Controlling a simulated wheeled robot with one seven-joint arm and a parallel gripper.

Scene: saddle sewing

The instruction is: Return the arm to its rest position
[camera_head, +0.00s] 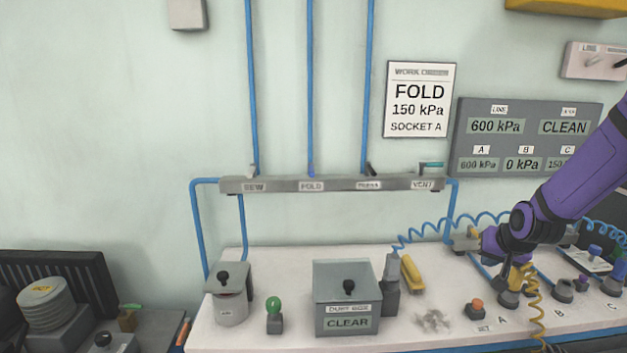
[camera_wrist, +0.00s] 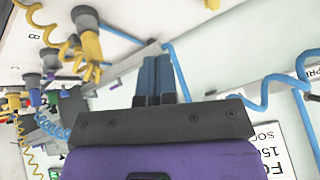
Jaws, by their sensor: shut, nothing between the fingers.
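My purple arm (camera_head: 580,180) reaches in from the right in the head view, and its end hangs over the right part of the bench. In the wrist view my gripper (camera_wrist: 154,75) shows its two dark blue fingers side by side. It is shut, with nothing between the fingers. Its fingertips are hard to make out in the head view. A yellow plug (camera_wrist: 90,45) sits in a grey socket, apart from my fingers. This yellow plug (camera_head: 519,278) also shows below my arm in the head view, by the label A, with a coiled yellow hose.
The bench (camera_head: 240,335) holds a grey dust box (camera_head: 346,309), a lidded can (camera_head: 230,305), a green-topped knob (camera_head: 274,308), a yellow tool (camera_head: 411,273) and an orange button (camera_head: 474,308). A coiled blue hose (camera_head: 425,232) runs behind. A pipe manifold (camera_head: 330,184) and gauge panel (camera_head: 527,140) are on the wall.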

